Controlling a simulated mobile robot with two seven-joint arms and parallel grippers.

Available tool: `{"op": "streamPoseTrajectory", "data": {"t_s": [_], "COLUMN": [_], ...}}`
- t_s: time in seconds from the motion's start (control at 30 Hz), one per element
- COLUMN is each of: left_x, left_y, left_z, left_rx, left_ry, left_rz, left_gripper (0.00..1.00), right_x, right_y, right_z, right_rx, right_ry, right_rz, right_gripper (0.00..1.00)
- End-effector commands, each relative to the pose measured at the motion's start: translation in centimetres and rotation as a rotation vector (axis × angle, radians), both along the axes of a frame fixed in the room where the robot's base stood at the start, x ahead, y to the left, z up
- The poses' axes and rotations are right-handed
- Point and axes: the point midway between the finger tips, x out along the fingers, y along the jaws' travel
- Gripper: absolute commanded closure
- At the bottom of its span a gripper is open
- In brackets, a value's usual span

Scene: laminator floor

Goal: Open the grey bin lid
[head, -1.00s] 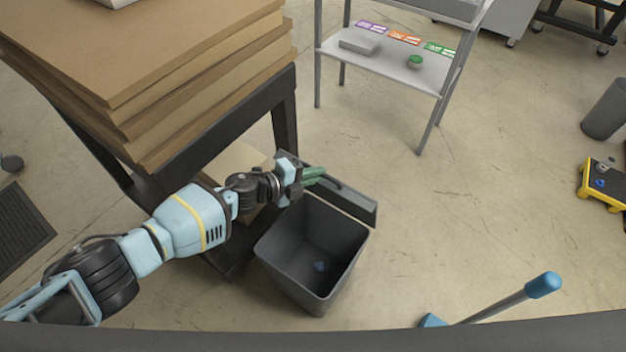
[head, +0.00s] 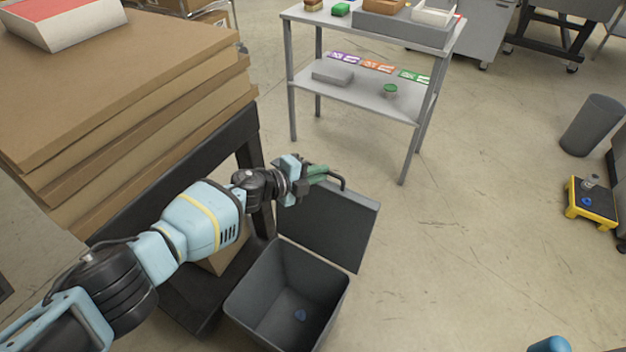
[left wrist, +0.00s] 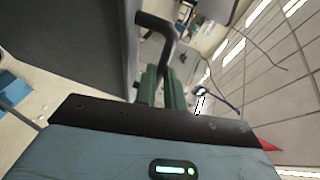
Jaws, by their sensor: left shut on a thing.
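The grey bin (head: 240,303) stands on the floor beside a dark-framed table, its mouth uncovered. Its grey lid (head: 325,230) stands raised along the far side, roughly upright. My left gripper (head: 318,173), with green fingers, is at the lid's upper edge, shut on the dark lid handle (head: 342,181). In the left wrist view the bent handle (left wrist: 158,27) runs down to the green fingers (left wrist: 163,87), which partly hide it. The lid (left wrist: 65,45) fills the upper left there. My right gripper is not in view.
Stacked brown boards (head: 120,90) are on the table at left. A grey shelf (head: 370,97) stands behind. A yellow-and-black device (head: 592,203) and a grey round bin (head: 592,125) are at right. Floor between is open.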

Motion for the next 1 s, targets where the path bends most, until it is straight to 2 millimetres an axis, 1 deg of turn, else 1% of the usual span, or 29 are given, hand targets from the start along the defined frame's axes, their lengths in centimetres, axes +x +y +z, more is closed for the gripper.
{"op": "streamPoseTrajectory", "data": {"t_s": [0.03,0.2,0.5,0.53,0.7,1.0], "left_x": [0.59,0.8,0.81,0.81,0.78,0.69], "left_y": [-0.6,-0.78,-0.86,-0.86,-0.84,-0.72], "left_z": [1.45,1.64,1.77,1.78,1.68,1.3], "left_rx": [-0.02,-0.02,-0.022,-0.022,-0.02,-0.014], "left_ry": [-0.012,-0.014,-0.015,-0.015,-0.015,-0.013], "left_rz": [0.001,-0.001,-0.002,-0.002,-0.003,-0.003], "left_gripper": [1.0,1.0,1.0,0.88,0.68,0.68], "right_x": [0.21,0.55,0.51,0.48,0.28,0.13], "right_y": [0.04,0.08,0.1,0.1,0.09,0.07], "right_z": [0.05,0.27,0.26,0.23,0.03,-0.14], "right_rx": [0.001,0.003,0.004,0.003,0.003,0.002], "right_ry": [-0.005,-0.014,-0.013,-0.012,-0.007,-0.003], "right_rz": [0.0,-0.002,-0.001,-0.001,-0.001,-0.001], "right_gripper": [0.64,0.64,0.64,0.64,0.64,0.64]}}
